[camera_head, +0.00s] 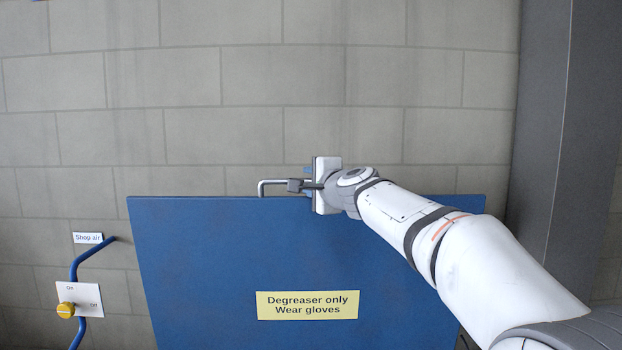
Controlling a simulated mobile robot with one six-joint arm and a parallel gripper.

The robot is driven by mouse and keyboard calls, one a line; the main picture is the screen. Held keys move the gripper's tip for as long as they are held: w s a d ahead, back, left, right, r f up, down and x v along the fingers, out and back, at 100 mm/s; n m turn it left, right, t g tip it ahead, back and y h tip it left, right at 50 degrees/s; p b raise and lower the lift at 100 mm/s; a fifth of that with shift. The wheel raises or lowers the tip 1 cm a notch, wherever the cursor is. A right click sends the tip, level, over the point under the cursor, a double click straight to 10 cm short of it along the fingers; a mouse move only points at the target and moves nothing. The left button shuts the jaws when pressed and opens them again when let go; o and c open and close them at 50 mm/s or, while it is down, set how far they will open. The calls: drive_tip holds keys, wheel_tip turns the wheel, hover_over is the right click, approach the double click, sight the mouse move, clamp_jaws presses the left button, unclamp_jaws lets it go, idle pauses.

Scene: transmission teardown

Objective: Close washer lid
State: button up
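The washer lid (220,260) is a large blue panel, standing raised with its broad face towards me. It bears a yellow label (307,305) reading "Degreaser only, Wear gloves". A grey bar handle (262,187) sticks up at the lid's top edge, its left end bare. My gripper (296,185) is at the right part of this handle, reaching in from the right. Its fingers overlap the bar in the picture. I cannot tell whether they are shut on it. The right part of the handle is hidden behind my gripper. The washer's body is not in view.
A grey block wall (300,80) stands behind the lid. At the left are a blue air pipe (76,268), a "Shop air" sign (87,238) and a yellow knob (66,310). A grey column (545,130) stands at the right.

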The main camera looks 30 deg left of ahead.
drive_tip(key=shift+c, duration=0.4)
clamp_jaws()
